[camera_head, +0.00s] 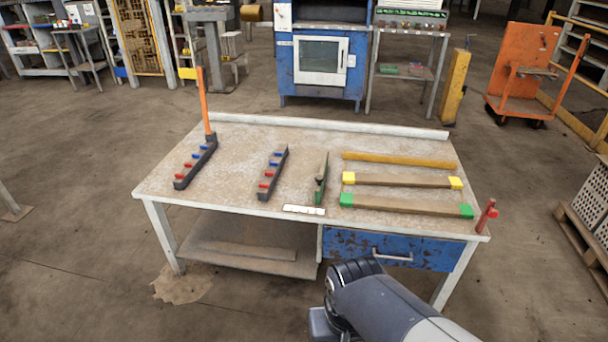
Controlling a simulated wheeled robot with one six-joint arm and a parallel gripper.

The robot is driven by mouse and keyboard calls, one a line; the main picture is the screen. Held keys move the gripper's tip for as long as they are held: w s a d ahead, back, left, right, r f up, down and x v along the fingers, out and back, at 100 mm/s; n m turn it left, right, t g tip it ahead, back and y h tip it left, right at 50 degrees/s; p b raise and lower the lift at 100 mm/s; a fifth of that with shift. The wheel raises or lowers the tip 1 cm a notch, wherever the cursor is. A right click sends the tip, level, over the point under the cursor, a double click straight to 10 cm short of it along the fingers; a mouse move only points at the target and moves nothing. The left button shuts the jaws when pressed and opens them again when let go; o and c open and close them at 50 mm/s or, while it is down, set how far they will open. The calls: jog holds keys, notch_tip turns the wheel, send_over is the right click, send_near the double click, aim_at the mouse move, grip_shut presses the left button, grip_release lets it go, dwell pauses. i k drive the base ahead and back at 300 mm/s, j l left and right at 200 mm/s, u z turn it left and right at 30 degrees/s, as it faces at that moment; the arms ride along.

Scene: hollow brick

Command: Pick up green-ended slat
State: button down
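The green-ended slat (405,206) is a long brown wooden strip with a green block at each end. It lies flat near the front right of the worktable (240,165), roughly parallel to the front edge. A shorter slat with yellow ends (400,180) lies behind it, apart from it. A plain yellow-brown slat (400,160) lies behind that one. Part of my arm shows at the bottom of the picture, in front of the table. My gripper's fingers do not show, so its opening and anything in it are hidden.
Two dark bars with red and blue pegs (196,163) (273,173) lie on the left half; an orange stick (204,100) stands at one. A green-handled tool (321,180) lies left of the slats. A red clamp (487,215) stands at the right corner. A raised rail (330,127) edges the back.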

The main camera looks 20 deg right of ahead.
aim_at(347, 200)
jog(key=i+l+z, duration=0.4)
jog(key=i+l, duration=0.2)
jog(key=l, duration=0.3)
jog(key=i+l+z, duration=0.45)
jog(key=i+l, duration=0.25)
